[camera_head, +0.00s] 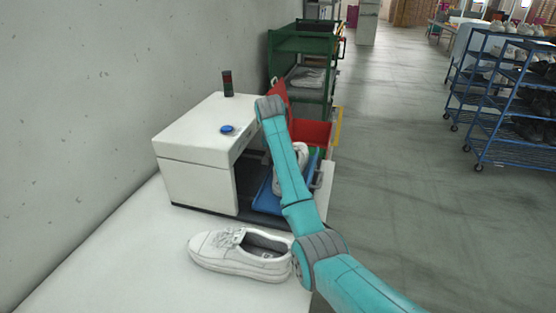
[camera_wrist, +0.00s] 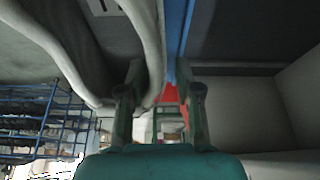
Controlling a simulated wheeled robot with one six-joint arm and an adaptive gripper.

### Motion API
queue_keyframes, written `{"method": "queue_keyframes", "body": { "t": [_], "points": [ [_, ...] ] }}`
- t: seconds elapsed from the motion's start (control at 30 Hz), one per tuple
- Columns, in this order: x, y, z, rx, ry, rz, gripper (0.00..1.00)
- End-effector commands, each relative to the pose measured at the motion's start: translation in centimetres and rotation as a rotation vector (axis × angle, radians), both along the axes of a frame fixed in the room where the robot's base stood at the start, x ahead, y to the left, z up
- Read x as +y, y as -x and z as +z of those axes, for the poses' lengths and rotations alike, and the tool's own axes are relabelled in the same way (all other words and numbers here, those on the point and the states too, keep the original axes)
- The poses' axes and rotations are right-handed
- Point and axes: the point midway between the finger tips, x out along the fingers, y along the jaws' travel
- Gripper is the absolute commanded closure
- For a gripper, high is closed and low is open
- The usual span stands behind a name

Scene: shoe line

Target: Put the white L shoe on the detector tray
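A white shoe (camera_head: 240,256) with laces lies on the white table in front of the detector, toe to the left. A second white shoe (camera_head: 302,153) is at the blue detector tray (camera_head: 264,203), mostly hidden behind my arm. Its pale rim (camera_wrist: 152,45) shows close up in the wrist view. My gripper (camera_wrist: 160,80) has its fingers apart, on either side of that rim, with a gap on the right. The tray's blue edge (camera_wrist: 176,35) runs beside the rim. No L mark is legible on either shoe.
The white detector box (camera_head: 197,178) with a blue button stands against the wall. Red bins (camera_head: 312,133) and a green rack (camera_head: 303,42) are behind it. Blue shoe racks (camera_head: 510,125) stand at right, with open floor between.

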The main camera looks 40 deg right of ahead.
Motion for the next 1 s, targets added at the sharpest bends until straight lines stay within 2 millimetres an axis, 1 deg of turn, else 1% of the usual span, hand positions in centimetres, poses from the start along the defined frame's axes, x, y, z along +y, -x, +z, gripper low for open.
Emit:
{"method": "queue_keyframes", "body": {
  "t": [0.03,0.3,0.4,0.5,0.7,1.0],
  "points": [
    [0.3,0.1,1.0,-0.005,0.002,0.001,0.66],
    [1.9,1.5,5.9,-0.003,0.001,0.001,0.66],
    [2.4,1.9,7.3,-0.003,0.001,0.002,0.66],
    [2.7,2.1,8.3,-0.001,0.0,0.001,0.66],
    [3.0,2.4,9.2,0.0,0.0,0.001,0.66],
    [3.0,2.4,9.2,0.0,0.0,0.0,0.66]
  ]
}}
